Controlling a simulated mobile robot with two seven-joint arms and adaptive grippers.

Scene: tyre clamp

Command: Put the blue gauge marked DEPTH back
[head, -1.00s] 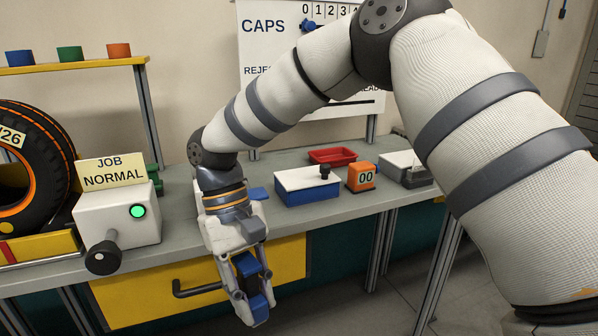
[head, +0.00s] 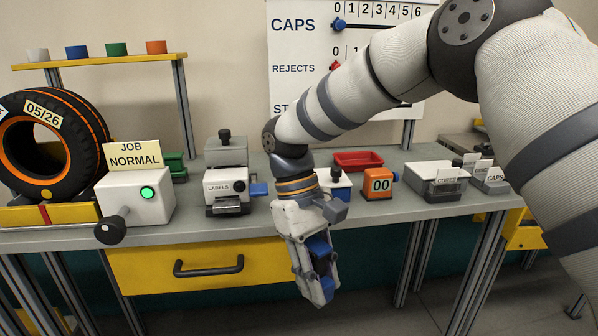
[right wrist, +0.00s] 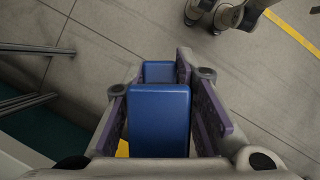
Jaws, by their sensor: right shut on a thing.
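My right gripper (head: 322,280) hangs in front of the bench, pointing down, shut on a blue block-like thing (head: 319,246). The right wrist view shows this blue block (right wrist: 160,118) between the two purple-lined fingers, with bare floor beyond it. No DEPTH mark can be read on it, so I cannot confirm that it is the gauge. A second blue piece (head: 259,189) sticks out beside the LABELS box on the bench. My left gripper is not in view.
The grey bench (head: 390,212) holds a LABELS box (head: 226,187), a red tray (head: 358,160), an orange counter reading 00 (head: 377,184) and a black-knobbed box (head: 340,188) partly behind my arm. A yellow drawer (head: 140,271) is below. A JOB NORMAL box (head: 136,197) stands left.

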